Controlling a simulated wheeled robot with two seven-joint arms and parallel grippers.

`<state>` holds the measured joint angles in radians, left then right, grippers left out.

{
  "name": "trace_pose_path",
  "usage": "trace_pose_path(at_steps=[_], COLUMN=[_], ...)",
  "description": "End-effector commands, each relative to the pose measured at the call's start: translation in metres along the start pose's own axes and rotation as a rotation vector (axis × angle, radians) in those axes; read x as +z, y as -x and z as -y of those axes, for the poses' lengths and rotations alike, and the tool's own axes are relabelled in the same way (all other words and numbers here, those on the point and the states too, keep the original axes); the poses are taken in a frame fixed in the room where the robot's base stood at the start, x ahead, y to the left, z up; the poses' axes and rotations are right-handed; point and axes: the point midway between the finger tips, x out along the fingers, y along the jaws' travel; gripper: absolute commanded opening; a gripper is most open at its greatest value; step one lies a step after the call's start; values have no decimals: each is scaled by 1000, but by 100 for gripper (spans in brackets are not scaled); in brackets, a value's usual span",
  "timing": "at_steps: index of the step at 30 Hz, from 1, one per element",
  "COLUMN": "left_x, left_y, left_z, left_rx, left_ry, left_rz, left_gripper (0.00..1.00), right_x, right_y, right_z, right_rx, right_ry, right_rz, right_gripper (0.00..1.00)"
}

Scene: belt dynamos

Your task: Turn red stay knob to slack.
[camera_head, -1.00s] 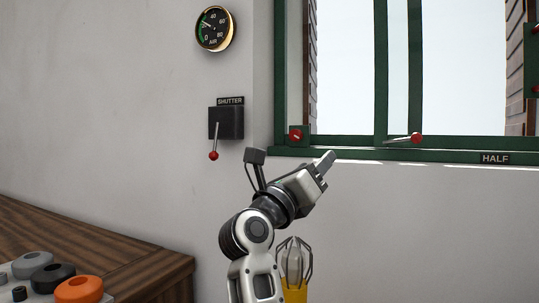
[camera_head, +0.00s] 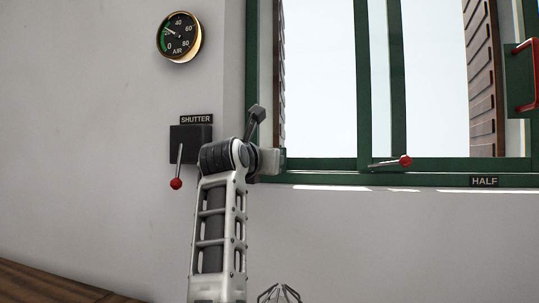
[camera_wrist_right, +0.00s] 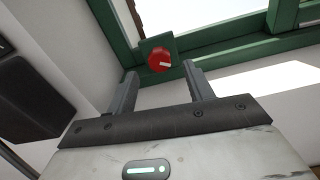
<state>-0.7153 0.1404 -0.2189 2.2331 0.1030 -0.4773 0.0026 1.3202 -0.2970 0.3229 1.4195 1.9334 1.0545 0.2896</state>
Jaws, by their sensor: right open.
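The red stay knob (camera_wrist_right: 160,60) sits on a small green plate (camera_wrist_right: 148,44) at the corner of the green window frame in the right wrist view. It is round, with a white mark on its face. My right gripper (camera_wrist_right: 162,82) is open, with one finger on each side below the knob and an empty gap between them. I cannot tell how close the fingertips are to the knob's surface. In the head view my right gripper (camera_head: 270,163) is near the window's lower left corner, and my arm hides the knob there. My left gripper does not show.
A shutter box (camera_head: 190,143) with a red-tipped lever (camera_head: 178,167) is just left of my arm. An air gauge (camera_head: 178,37) hangs above.

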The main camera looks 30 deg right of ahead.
Motion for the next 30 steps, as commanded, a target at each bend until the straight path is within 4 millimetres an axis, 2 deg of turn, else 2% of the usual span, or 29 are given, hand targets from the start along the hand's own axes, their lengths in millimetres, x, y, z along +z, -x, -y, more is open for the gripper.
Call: trace_pose_path(at_steps=[3, 9, 20, 21, 25, 26, 30], left_x=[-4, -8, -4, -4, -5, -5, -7], left_y=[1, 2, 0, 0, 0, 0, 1], left_z=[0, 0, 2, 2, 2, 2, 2], left_rx=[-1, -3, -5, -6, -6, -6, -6], left_ry=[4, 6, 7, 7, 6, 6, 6], left_rz=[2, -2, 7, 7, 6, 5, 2], left_gripper=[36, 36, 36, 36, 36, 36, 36], right_x=[2, 1, 0, 0, 0, 0, 0], right_y=[-23, -45, -50, -50, -50, -50, -50], right_z=[1, 0, 0, 0, 0, 0, 0], right_rx=[-3, -2, 0, 0, 0, 0, -1], right_ry=[3, 2, 0, 0, 0, 0, 2], right_rz=[0, 1, 0, 0, 0, 0, 0], right_gripper=[52, 52, 52, 46, 10, 7, 7])
